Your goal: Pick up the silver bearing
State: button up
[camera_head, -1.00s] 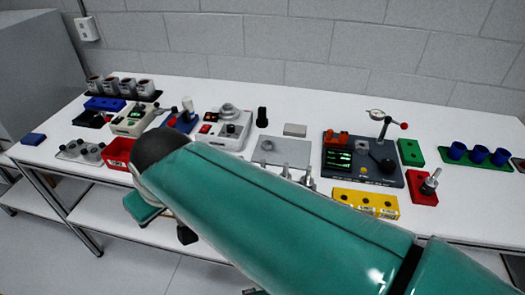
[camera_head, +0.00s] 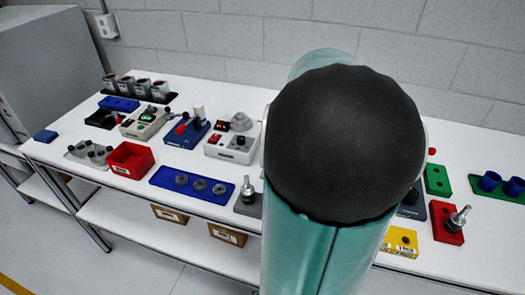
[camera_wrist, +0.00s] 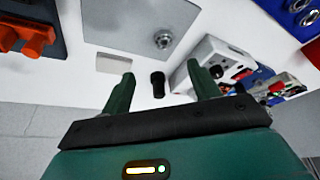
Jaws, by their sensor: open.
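A small silver ring (camera_wrist: 163,40), which looks like a bearing, sits on a grey plate (camera_wrist: 135,15) in the wrist view. Several round grey ring-like parts (camera_head: 200,184) lie on a blue tray (camera_head: 165,184) in the head view; I cannot tell which ring is the silver bearing. My gripper (camera_wrist: 161,74) is open and empty, with its two green fingers spread above the table. The ring on the plate appears beyond the fingertips, apart from them.
A black cylinder (camera_wrist: 158,85) shows between the fingers, with a white block (camera_wrist: 113,63) beside it. A white instrument (camera_wrist: 215,62) stands right of the fingers. In the head view, a red bin (camera_head: 131,160) stands left of the blue tray.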

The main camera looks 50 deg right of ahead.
jog(key=x, duration=0.7)
jog(key=shift+a+f, duration=0.1)
jog(key=shift+a, duration=0.1)
jog(key=shift+x, duration=3.05)
jog(key=shift+w, duration=0.1)
jog(key=c, duration=1.1)
